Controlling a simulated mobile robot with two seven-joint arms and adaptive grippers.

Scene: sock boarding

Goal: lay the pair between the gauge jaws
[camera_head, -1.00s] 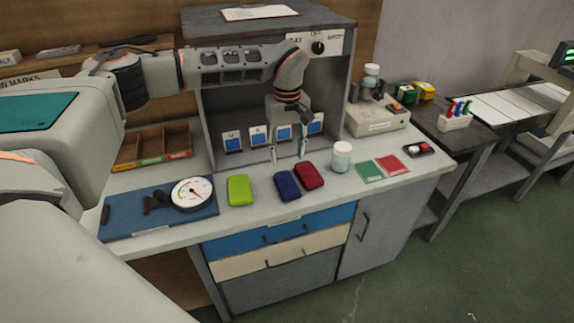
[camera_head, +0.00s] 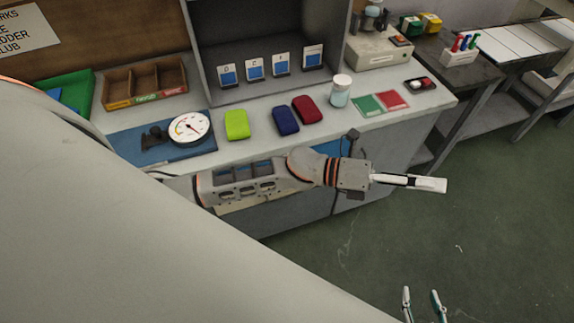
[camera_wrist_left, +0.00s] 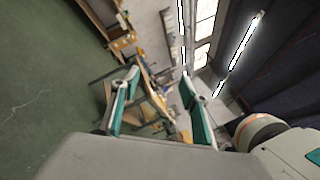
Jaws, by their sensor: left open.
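The dial gauge (camera_head: 187,128) stands on a blue mat (camera_head: 182,152) at the bench's left, with small black parts (camera_head: 155,137), perhaps its jaws, beside it. Lime green (camera_head: 236,125), dark blue (camera_head: 285,120) and dark red (camera_head: 307,109) rounded bundles lie right of it; I cannot tell which is the pair. My left gripper (camera_head: 410,183) is off the bench's front, pointing right. Its fingers stand apart and empty in the left wrist view (camera_wrist_left: 156,100). My right gripper (camera_head: 422,305) shows only its fingertips at the bottom edge, apart with nothing between them.
A white-lidded jar (camera_head: 340,91), green (camera_head: 367,105) and red (camera_head: 391,99) cards and a black tray (camera_head: 420,84) are at the right. A wooden divided box (camera_head: 145,83) is at back left. Open floor (camera_head: 480,220) lies right of the bench.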

